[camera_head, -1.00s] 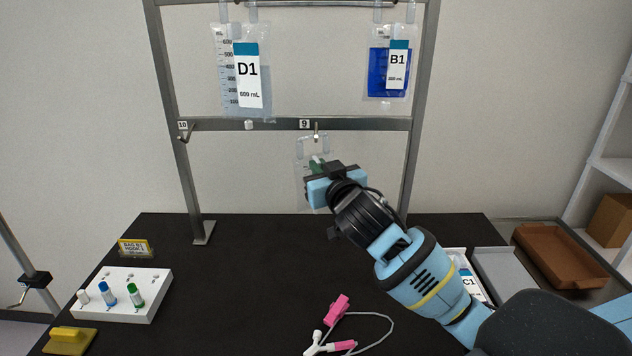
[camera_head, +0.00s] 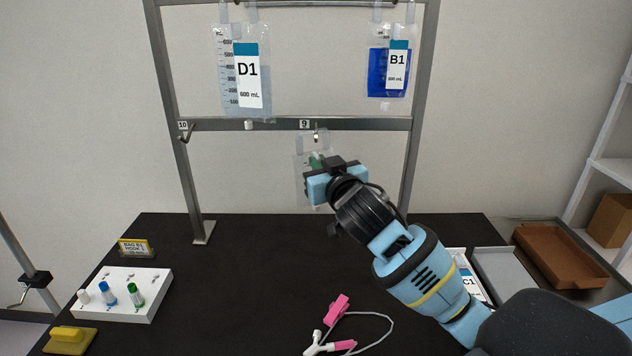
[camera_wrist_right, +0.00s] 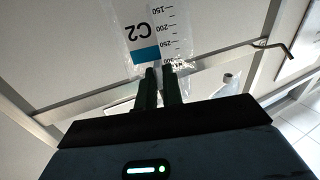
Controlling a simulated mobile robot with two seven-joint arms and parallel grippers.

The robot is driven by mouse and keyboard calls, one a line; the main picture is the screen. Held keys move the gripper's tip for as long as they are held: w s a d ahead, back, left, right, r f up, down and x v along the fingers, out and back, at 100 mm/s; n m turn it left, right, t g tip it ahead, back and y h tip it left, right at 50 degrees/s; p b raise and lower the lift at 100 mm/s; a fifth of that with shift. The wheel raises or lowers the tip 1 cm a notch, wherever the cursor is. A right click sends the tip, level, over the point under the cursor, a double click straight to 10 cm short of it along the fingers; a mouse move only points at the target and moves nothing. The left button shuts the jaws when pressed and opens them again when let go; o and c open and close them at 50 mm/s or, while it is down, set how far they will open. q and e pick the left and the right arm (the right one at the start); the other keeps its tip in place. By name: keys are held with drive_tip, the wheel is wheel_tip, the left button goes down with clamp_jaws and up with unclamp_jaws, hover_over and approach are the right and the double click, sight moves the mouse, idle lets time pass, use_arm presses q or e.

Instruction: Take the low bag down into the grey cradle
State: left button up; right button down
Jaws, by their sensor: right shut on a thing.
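The low bag (camera_head: 305,180) is a clear pouch at hook 9 on the rack's lower bar, mostly hidden behind my right gripper (camera_head: 318,165). In the right wrist view the bag (camera_wrist_right: 175,12) shows upside down with a C2 label. My right gripper's dark green fingers (camera_wrist_right: 160,85) are shut on its top edge. The bag's top loops are close around hook 9 (camera_head: 316,136); I cannot tell whether they are clear of it. A grey tray (camera_head: 508,273), likely the cradle, lies at the right of the bench. My left gripper is out of view.
Bags D1 (camera_head: 247,80) and B1 (camera_head: 397,65) hang above. Bag C1 (camera_head: 468,282) lies beside the grey tray, partly behind my arm. A brown tray (camera_head: 560,255) is further right. Pink-clipped tubing (camera_head: 340,308) lies in front; the bench's middle is clear.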

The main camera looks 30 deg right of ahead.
drive_tip(key=shift+r, duration=0.1)
drive_tip(key=shift+s+a+r, duration=0.4)
drive_tip(key=shift+s+r, duration=0.25)
drive_tip(key=shift+s, duration=0.1)
drive_tip(key=shift+s+a+r, duration=0.2)
drive_tip(key=shift+s+a, duration=0.45)
drive_tip(key=shift+s, duration=0.35)
drive_tip(key=shift+s+a+r, duration=0.1)
drive_tip(key=shift+s+a, duration=0.4)
drive_tip(key=shift+s, duration=0.35)
drive_tip(key=shift+s+a+f, duration=0.1)
drive_tip(key=shift+s+a, duration=0.45)
drive_tip(key=shift+s, duration=0.25)
drive_tip(key=shift+s+a+r, duration=0.1)
drive_tip(key=shift+s+a, duration=0.4)
drive_tip(key=shift+s, duration=0.35)
